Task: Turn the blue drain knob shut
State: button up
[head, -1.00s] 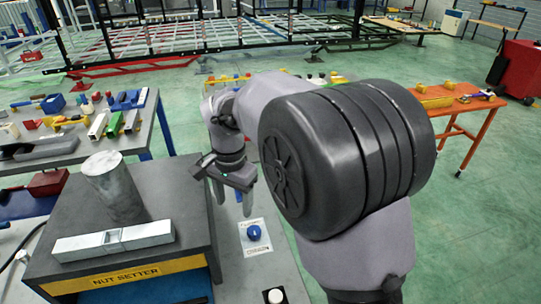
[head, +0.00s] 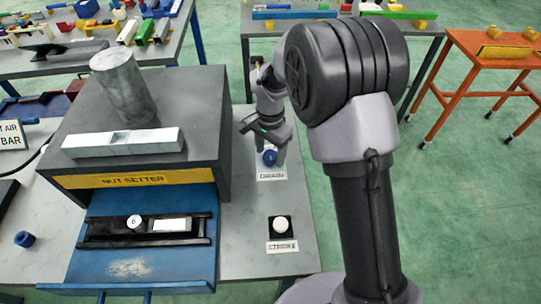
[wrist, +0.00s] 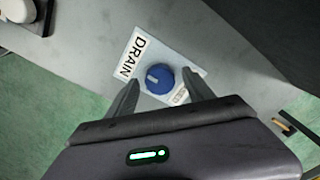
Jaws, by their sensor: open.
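The blue drain knob (head: 269,158) sits on a white plate labelled DRAIN (head: 272,176) on the grey bench top. In the wrist view the knob (wrist: 159,79) is round and blue with a pale pointer mark across its top. My gripper (head: 268,153) points down over the knob. In the wrist view my gripper (wrist: 162,90) is open, with one finger on each side of the knob. Small gaps seem to show between fingers and knob; whether they touch is unclear. Part of the knob's plate is hidden by the fingers.
The nut setter (head: 217,116) stands left of the knob, with a grey cylinder (head: 125,85) and a metal bar (head: 123,143) on top. A white STRIKE button (head: 280,224) is nearer the bench front. An orange table (head: 470,45) stands at right.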

jog(key=shift+f, duration=0.1)
grip_shut()
